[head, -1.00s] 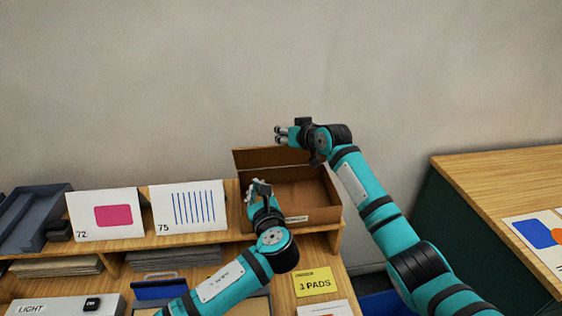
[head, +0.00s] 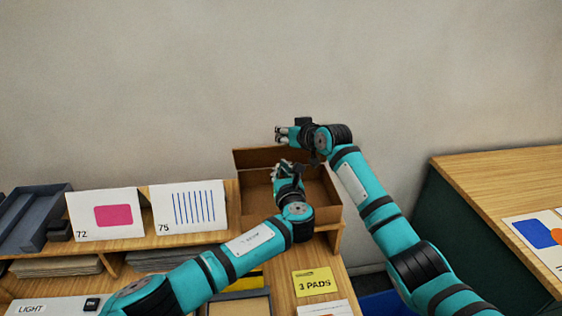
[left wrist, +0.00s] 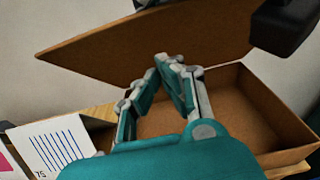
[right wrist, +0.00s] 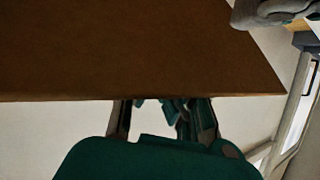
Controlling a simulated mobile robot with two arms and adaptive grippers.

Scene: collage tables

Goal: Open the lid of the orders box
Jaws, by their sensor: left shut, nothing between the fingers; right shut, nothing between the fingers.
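The orders box (head: 321,190) is a brown cardboard box on the shelf against the wall. Its lid (head: 252,158) stands raised at the back, and the box is open. The lid also shows as a tilted panel in the left wrist view (left wrist: 150,45) and fills the top of the right wrist view (right wrist: 140,50). My left gripper (head: 283,167) is shut and empty, over the box opening in front of the lid. My right gripper (head: 279,134) is shut and empty, just above the lid's top edge. In the right wrist view its fingertips are partly hidden by the lid.
Two cards, marked 72 (head: 106,216) and 75 (head: 188,208), stand left of the box. Grey trays (head: 33,215) are at the far left. A yellow note (head: 314,282) lies on the desk below the box. Another wooden table (head: 500,180) stands at the right.

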